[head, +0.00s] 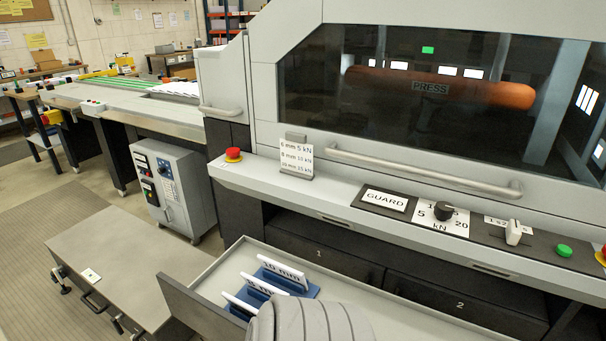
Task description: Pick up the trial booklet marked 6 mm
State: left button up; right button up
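An open drawer (218,281) below the press holds white booklets standing in blue holders. The rear booklet (283,272) seems to read 10 mm. The booklet in front of it (239,304) has a partly legible mark that looks like 8 mm. I cannot see a booklet marked 6 mm; a grey ribbed rounded shape, which looks like part of my own body, covers the drawer's near part. Neither of my grippers shows in the head view.
A placard (296,157) lists 6 mm 5 kN, 8 mm and 10 mm. The press ledge carries a red button (233,155), a kN dial (443,211) and a green button (564,250). A long handle (425,172) crosses the guard. The drawer's right part looks bare.

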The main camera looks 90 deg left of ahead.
aim_at(252, 312)
jog(key=u, duration=3.05)
